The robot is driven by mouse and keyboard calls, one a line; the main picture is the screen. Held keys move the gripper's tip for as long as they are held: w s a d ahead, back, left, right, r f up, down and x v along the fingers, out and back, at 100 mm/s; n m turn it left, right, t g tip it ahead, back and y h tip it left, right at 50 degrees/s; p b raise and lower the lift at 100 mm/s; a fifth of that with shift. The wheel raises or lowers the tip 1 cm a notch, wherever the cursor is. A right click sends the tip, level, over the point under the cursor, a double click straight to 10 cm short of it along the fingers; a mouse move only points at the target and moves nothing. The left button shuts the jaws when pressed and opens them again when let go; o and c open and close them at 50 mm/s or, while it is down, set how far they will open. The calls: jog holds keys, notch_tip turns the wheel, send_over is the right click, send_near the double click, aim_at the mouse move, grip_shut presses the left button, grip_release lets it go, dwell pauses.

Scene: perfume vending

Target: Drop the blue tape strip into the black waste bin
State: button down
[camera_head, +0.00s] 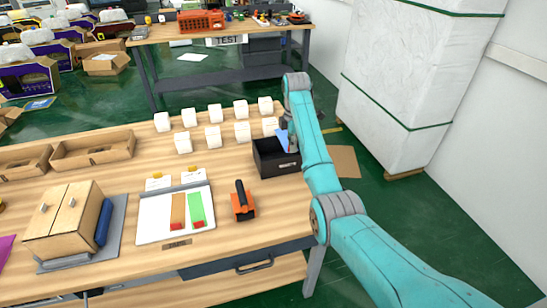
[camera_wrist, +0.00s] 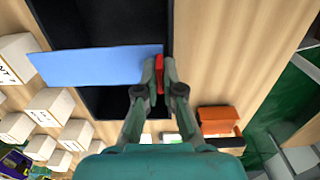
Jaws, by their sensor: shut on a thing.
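The blue tape strip (camera_wrist: 95,67) is flat and light blue, with a red end between my fingertips. My gripper (camera_wrist: 160,72) is shut on that red end. In the wrist view the strip lies across the opening of the black waste bin (camera_wrist: 118,22), and its far end reaches past the bin's left side. In the head view the strip (camera_head: 281,139) shows above the black bin (camera_head: 278,166), which stands near the table's right edge. My arm hides part of the gripper there. I cannot tell how high the strip is above the rim.
Several white cubes (camera_head: 213,138) stand behind and left of the bin. An orange tool with a black handle (camera_head: 243,207) and a white board (camera_head: 160,222) with red and green strips lie in front. Wooden trays (camera_head: 92,149) are at the left. A wrapped white stack (camera_head: 405,80) stands right.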

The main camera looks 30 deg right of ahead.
jog(key=shift+f, duration=0.3)
jog(key=c, duration=1.2)
grip_release()
jog(key=shift+c, duration=0.2)
jog(key=shift+a, duration=0.1)
